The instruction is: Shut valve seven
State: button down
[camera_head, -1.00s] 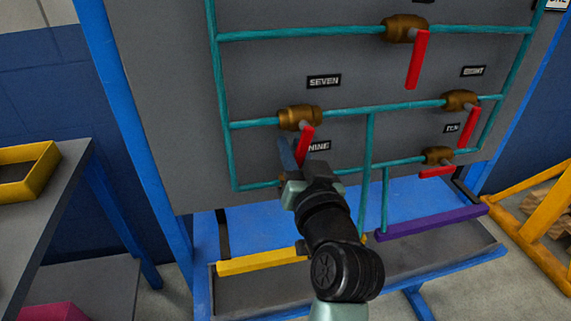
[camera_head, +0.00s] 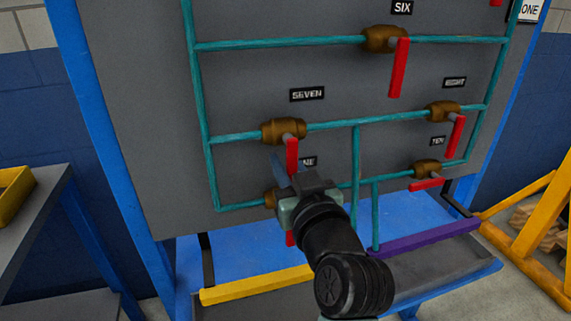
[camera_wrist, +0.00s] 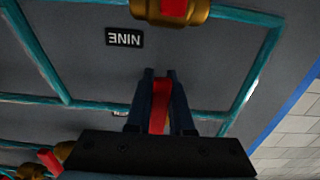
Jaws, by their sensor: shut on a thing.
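The valve labelled SEVEN is brass (camera_head: 283,131) and sits on a teal pipe at the left of the panel in the head view. Its red handle (camera_head: 292,154) hangs down across the pipe. My gripper (camera_head: 284,168) reaches this handle from below and in front. In the wrist view, which is upside down, my gripper (camera_wrist: 161,100) has its two dark fingers shut on the red handle (camera_wrist: 160,104), one on each side. The handle's lower part is hidden by my gripper in the head view.
Valve nine (camera_head: 270,199) lies just below, partly hidden by my gripper, and it also shows at the top of the wrist view (camera_wrist: 195,12). Valves six (camera_head: 383,39), eight (camera_head: 441,111) and ten (camera_head: 425,167) are to the right. A yellow-edged tray (camera_head: 255,286) juts out below the panel.

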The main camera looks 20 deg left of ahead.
jog(key=shift+d, duration=0.1)
jog(key=c, duration=0.8)
grip_release()
jog(key=v, duration=1.3)
jog(key=shift+p, duration=0.3)
jog(key=shift+w+r, duration=0.1)
jog(key=shift+r, duration=0.05)
